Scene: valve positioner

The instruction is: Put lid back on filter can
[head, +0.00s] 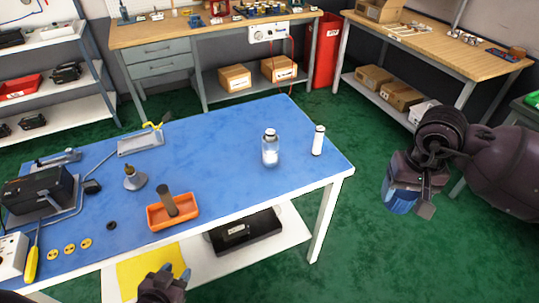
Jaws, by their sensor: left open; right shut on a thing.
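My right gripper (418,192) is off the right end of the blue table, over the green floor. It is shut on a rounded blue piece (399,199), partly hidden by the gripper; I cannot tell whether this is the lid. My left gripper (176,273) is open at the bottom of the head view, in front of the table's near edge, its blue fingertips apart. A clear and silvery can-like container (270,150) stands upright near the table's right end. A slim white cylinder (318,141) stands right of it. I cannot tell for certain which is the filter can.
The blue table (225,160) also holds an orange tray (184,214) with a dark cylinder, a metal cone-shaped piece (134,178) and a black device (38,192). A black case (246,234) lies on the lower shelf. The table's middle is clear. Workbenches stand behind.

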